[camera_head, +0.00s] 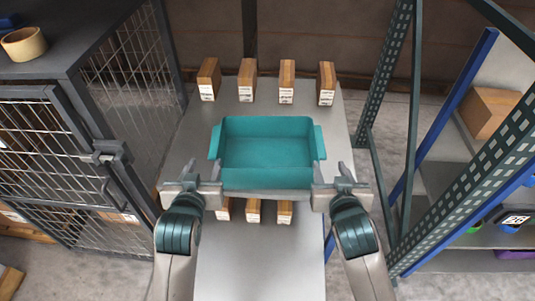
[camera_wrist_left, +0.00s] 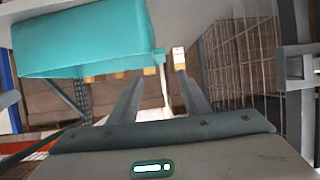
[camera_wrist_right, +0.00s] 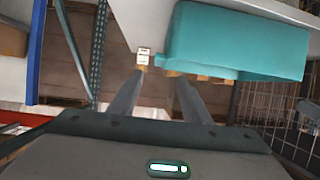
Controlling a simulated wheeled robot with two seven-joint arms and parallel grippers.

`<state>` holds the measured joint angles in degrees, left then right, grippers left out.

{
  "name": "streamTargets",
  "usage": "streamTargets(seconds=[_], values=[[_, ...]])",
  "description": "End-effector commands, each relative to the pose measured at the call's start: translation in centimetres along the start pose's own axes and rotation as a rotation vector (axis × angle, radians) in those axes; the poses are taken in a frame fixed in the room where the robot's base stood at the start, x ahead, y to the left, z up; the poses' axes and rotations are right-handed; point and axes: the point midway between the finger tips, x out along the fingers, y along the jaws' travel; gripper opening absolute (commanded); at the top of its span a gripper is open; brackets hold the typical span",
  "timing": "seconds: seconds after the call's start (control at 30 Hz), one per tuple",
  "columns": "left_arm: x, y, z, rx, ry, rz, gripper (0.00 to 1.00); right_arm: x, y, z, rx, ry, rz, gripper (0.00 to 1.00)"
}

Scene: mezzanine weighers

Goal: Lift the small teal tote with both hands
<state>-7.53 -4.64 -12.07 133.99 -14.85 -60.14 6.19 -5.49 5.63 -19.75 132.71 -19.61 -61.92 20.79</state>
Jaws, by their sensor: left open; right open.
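The small teal tote (camera_head: 267,179) is empty and upright on the grey tabletop. It has a lip handle on its left end (camera_head: 214,142) and one on its right end (camera_head: 319,142). My left gripper (camera_head: 202,170) is open and empty, near the tote's front left corner and short of the left handle. My right gripper (camera_head: 331,170) is open and empty, near the front right corner and short of the right handle. The tote's side also shows in the left wrist view (camera_wrist_left: 80,40) and the right wrist view (camera_wrist_right: 240,40), apart from the fingers.
Several brown boxes (camera_head: 247,80) stand in a row behind the tote, and more (camera_head: 254,211) stand in front of it on the grey table (camera_head: 260,265). A wire cage (camera_head: 130,75) is at the left. A rack post (camera_head: 385,80) is at the right.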

Motion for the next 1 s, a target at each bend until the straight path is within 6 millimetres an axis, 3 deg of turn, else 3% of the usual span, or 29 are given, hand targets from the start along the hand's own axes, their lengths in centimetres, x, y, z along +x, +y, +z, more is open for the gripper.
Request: streamTargets(seconds=[1.0], values=[[15.0,-0.1,0.0,0.001,-0.002,-0.001,0.44,14.9,0.0,0.0,0.000,0.000,0.001,0.44]])
